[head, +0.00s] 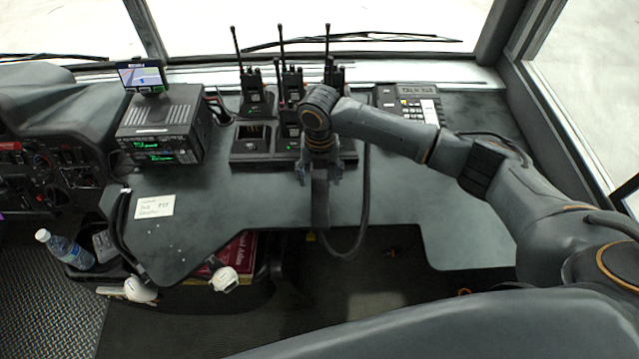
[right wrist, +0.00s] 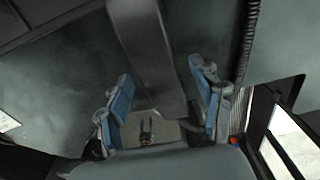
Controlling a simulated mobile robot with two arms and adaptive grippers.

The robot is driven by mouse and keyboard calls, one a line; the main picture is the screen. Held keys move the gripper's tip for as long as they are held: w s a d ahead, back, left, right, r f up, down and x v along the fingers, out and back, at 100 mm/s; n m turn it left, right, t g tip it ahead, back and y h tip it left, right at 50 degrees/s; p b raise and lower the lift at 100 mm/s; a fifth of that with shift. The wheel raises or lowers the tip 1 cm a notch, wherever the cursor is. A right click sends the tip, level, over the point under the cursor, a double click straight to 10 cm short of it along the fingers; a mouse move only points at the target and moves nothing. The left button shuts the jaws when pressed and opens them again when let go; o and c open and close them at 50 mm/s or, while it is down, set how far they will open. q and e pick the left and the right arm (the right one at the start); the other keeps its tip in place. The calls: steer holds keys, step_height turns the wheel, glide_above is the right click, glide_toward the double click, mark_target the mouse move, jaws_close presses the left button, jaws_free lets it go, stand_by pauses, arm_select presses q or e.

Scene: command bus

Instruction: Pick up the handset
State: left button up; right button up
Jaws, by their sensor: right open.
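A long dark grey bar, which looks like the handset (head: 320,205), lies across the dark console top and reaches its front edge below my right gripper. A dark cord loops from its lower end. My right gripper (head: 319,178) is over its upper part, with the fingers pointing down. In the right wrist view the handset (right wrist: 147,50) runs between the two open blue-padded fingers of the gripper (right wrist: 160,105), with a gap on the left side. Contact on the right side cannot be told. The handset's upper end is hidden by my arm. My left gripper is not in view.
Black radios (head: 253,92) with antennas stand in a charging dock (head: 250,146) behind the gripper. A radio box (head: 160,125) and a paper note (head: 154,206) are on the left. The console's right part is clear.

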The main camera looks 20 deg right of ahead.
steer(key=shift+f, duration=1.25)
jaws_close()
steer(key=shift+r, duration=0.2)
